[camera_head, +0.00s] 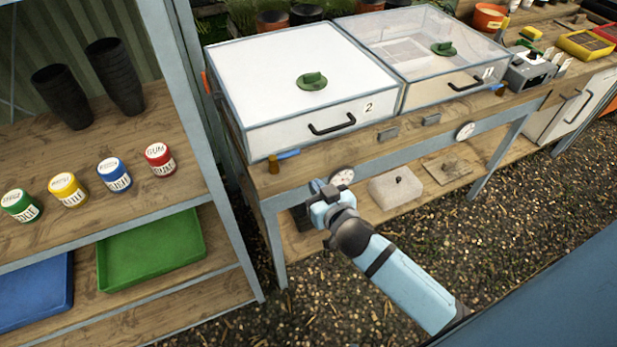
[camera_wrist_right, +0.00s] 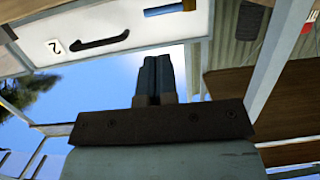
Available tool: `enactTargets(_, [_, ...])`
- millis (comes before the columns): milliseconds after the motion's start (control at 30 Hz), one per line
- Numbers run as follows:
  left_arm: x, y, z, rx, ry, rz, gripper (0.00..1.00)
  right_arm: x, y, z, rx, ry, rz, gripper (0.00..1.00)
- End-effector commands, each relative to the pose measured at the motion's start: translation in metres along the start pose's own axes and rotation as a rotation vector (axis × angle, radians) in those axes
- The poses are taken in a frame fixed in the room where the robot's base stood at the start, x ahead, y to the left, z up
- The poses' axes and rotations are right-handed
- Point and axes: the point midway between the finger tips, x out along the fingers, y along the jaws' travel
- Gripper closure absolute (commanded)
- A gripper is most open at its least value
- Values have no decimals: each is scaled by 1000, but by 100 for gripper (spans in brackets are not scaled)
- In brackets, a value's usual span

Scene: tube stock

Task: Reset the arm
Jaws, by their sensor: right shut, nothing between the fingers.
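My right arm (camera_head: 405,283) comes in from the lower right of the head view, light blue with dark joints. Its gripper (camera_head: 316,186) is in front of the workbench's front edge, near the bench leg and a round dial. In the right wrist view the two dark fingers (camera_wrist_right: 154,75) are together, shut with nothing between them. The picture there is turned over, with sky behind the fingers. My left gripper is in neither view.
The wooden bench (camera_head: 420,140) carries a white-lidded box marked 2 (camera_head: 300,75) and a clear-lidded box (camera_head: 430,50). A shelf (camera_head: 110,240) at left holds several colored jars, dark pots and trays. Gravel floor (camera_head: 500,220) is open at right of my arm.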

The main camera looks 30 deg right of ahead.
Motion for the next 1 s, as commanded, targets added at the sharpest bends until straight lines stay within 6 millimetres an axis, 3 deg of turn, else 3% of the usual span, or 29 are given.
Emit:
enactTargets(467, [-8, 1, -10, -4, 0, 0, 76, -24, -3, 3, -8, -37, -14, 100])
enactTargets(567, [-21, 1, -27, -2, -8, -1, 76, -52, -11, 18, -29, -133, -61, 100])
enactTargets(800, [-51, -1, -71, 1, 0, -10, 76, -139, -35, 59, -74, -343, -207, 100])
enactTargets(900, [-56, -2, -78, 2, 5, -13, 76, -159, -40, 69, -82, -376, -240, 100])
enactTargets(1000, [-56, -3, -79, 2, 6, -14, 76, -164, -42, 72, -85, -384, -250, 100])
